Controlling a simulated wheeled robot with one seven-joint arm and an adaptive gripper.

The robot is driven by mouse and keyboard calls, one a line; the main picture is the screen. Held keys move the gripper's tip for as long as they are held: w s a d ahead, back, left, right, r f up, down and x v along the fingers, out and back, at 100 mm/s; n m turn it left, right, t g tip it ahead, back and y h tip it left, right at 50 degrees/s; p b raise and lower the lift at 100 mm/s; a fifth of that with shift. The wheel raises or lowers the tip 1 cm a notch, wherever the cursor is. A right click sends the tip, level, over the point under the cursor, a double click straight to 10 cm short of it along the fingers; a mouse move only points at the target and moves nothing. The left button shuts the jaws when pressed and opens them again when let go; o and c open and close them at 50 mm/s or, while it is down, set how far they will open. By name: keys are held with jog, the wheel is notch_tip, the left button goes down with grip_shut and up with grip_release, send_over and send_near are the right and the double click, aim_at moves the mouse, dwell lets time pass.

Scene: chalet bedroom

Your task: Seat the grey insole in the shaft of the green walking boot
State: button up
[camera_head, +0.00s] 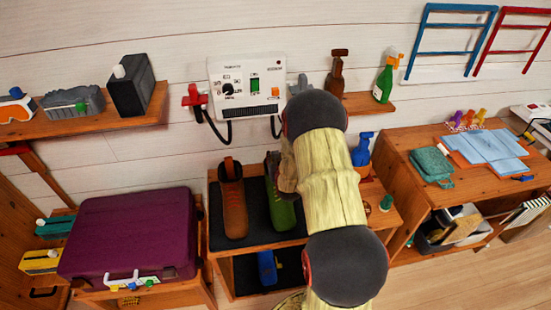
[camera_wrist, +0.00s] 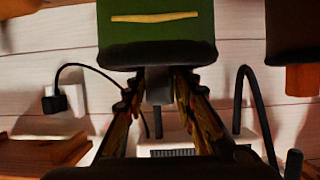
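The green walking boot (camera_head: 283,207) stands upright on a dark mat, partly behind my arm in the head view. In the wrist view, which looks upside down, its green side with a yellow stripe (camera_wrist: 155,18) and dark collar (camera_wrist: 120,55) fill the top middle. My gripper (camera_wrist: 158,82) is at the collar, with its fingers close on both sides of a small grey piece, seemingly the grey insole (camera_wrist: 158,92). The piece meets the collar edge; how far it reaches into the shaft is hidden. In the head view my gripper (camera_head: 286,172) is mostly covered by my arm.
A brown boot (camera_head: 233,207) stands left of the green one. A white control box (camera_head: 246,84) with dark hoses is on the wall behind. A blue spray bottle (camera_head: 361,150) stands to the right. A purple case (camera_head: 130,232) is at left, a desk (camera_head: 405,155) at right.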

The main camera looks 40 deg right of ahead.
jog(key=shift+o, duration=0.2)
jog(key=shift+r, duration=0.15)
jog(key=shift+s+a+r+p, duration=0.15)
jog(key=shift+s+r+p, duration=0.05)
jog(key=shift+s+p, duration=0.1)
jog(key=p+v, duration=0.2)
jog(key=v, duration=0.9)
jog(key=a+r+n+g+y, duration=0.2)
jog(key=a+r+n+y, duration=0.15)
jog(key=a+r, duration=1.35)
jog(key=s+a+r+n+g+y, duration=0.1)
jog(key=s+a+r+g, duration=0.1)
jog(key=s+a+r, duration=0.2)
jog(key=s+a+r+n+g+y, duration=0.1)
jog(key=s+a+r, duration=0.3)
jog(key=s+a, duration=0.6)
jog(key=s+n+y, duration=0.1)
jog(key=s, duration=0.6)
jog(key=shift+r+g, duration=0.3)
jog(key=shift+g, duration=0.1)
jog(key=shift+s+a+y, duration=0.1)
jog(key=shift+s+y, duration=0.05)
jog(key=shift+y, duration=0.1)
